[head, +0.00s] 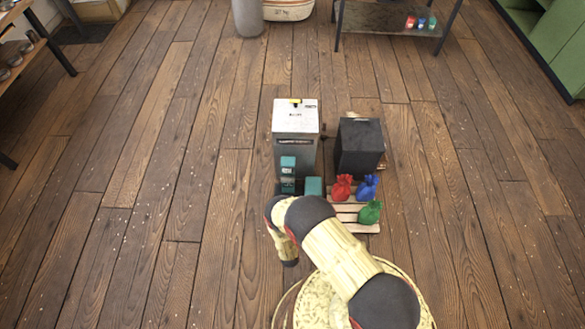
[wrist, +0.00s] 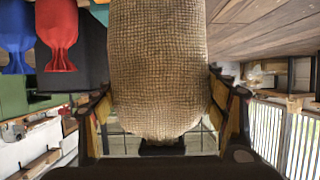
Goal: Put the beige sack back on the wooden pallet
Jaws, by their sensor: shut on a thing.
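The beige sack (wrist: 158,70) fills the middle of the wrist view, a coarse woven burlap bag. My gripper (wrist: 160,105) is shut on it, with one finger on each side. In the head view the sack and the gripper's fingers are hidden by my arm. The wooden pallet (head: 347,217) lies on the floor just beyond my arm, its pale slats bare at the front left. A red sack (head: 342,187), a blue sack (head: 367,186) and a green sack (head: 369,212) stand on it. Whether the beige sack touches the pallet I cannot tell.
A black box (head: 360,147) stands behind the small sacks. A grey bin with a white top (head: 295,117) and teal items (head: 288,166) are left of the pallet. Open plank floor lies to both sides.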

